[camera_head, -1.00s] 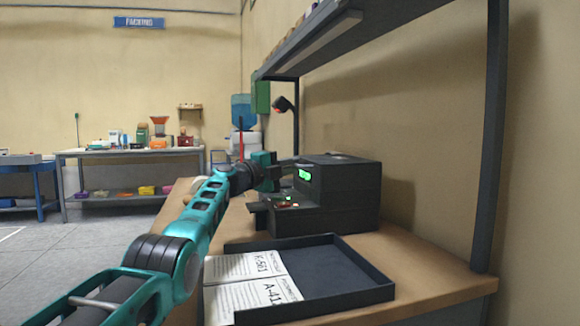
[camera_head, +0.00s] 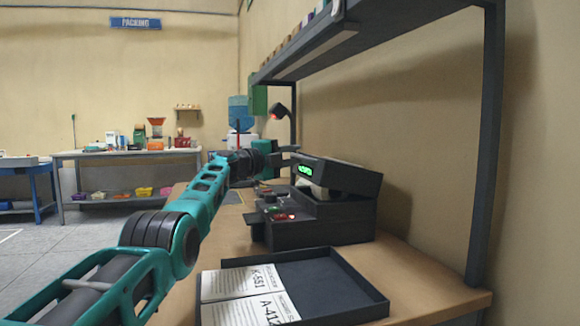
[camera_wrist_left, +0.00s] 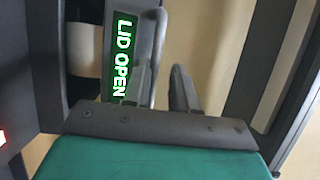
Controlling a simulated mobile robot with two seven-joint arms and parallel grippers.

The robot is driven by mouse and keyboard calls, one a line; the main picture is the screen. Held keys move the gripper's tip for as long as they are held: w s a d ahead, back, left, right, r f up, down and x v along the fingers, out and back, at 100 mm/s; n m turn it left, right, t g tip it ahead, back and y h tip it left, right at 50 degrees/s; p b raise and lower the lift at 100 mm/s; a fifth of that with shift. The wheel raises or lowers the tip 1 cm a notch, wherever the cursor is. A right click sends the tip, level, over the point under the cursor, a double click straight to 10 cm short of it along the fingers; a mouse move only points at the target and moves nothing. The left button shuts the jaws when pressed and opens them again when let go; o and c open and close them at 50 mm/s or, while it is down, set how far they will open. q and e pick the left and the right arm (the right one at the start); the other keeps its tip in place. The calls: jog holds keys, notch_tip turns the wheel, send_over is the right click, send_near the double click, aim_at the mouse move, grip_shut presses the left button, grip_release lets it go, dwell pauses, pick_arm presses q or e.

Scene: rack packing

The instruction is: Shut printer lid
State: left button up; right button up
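The black printer (camera_head: 318,225) stands on the wooden bench. Its lid (camera_head: 350,178) is tilted up at the front, with a gap showing a pale roll (camera_head: 320,191). The roll also shows in the wrist view (camera_wrist_left: 84,50). The green display on the lid reads "LID OPEN" in the wrist view (camera_wrist_left: 122,60). My left gripper (camera_head: 290,155) is at the lid's raised front edge. Its two fingers (camera_wrist_left: 164,88) are apart, with a grey bar of the lid (camera_wrist_left: 159,45) reaching down near the gap between them; I cannot tell whether they touch it. My right gripper is not in view.
A black tray (camera_head: 365,290) with printed sheets (camera_head: 245,283) lies in front of the printer. A shelf (camera_head: 350,45) hangs above, held by a dark post (camera_head: 485,150). A scanner (camera_head: 280,110) hangs behind the printer. Bare bench lies right of the tray.

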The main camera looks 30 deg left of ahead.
pick_arm(q)
notch_tip(320, 180, up, 13)
jog(key=p, duration=0.9)
jog(key=shift+s+a+r+p, duration=0.2)
jog(key=shift+s+a+p, duration=0.1)
jog(key=shift+a+p, duration=0.05)
jog(key=shift+c, duration=0.5)
